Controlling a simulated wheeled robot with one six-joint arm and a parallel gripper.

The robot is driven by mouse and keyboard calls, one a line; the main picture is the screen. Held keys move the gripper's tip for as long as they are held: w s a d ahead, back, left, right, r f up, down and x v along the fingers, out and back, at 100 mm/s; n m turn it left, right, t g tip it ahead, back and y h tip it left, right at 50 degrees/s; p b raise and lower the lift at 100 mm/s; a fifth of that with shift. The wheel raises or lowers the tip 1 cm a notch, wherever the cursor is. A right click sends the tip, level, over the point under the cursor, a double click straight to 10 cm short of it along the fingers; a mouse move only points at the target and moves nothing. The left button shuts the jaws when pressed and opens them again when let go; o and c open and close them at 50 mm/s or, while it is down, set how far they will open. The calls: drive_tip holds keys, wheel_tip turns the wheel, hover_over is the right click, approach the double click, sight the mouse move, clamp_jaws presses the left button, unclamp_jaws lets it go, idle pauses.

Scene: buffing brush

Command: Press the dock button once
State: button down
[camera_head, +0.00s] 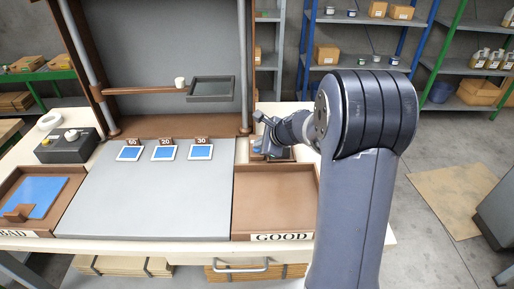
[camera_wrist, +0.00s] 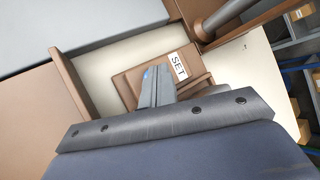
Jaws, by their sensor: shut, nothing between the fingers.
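A brown dock (camera_wrist: 134,62) with a white SET label (camera_wrist: 178,65) lies under my gripper in the wrist view. In the head view the dock (camera_head: 288,155) sits behind the GOOD tray, partly hidden by my gripper and arm. My gripper (camera_wrist: 157,76) is shut and empty, with its fingers pointing down over the dock beside the label. In the head view my gripper (camera_head: 266,130) is small and partly blends with the dock. A small blue spot shows at the fingertips; I cannot tell whether it is the button. Whether the fingers touch the dock is unclear.
The brown GOOD tray (camera_head: 275,205) is empty, in front of the dock. A grey panel (camera_head: 145,205) bears blue squares marked 60, 20 and 30. A post (camera_head: 244,65) rises left of the dock. A dark box with a knob (camera_head: 68,147) and the BAD tray (camera_head: 72,184) stand left.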

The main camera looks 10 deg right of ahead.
drive_tip(key=shift+r, duration=0.1)
drive_tip(key=shift+r+p, duration=0.8)
wheel_tip(320, 180, up, 5)
drive_tip(key=p, duration=0.4)
drive_tip(key=shift+r, duration=0.15)
idle(0.7)
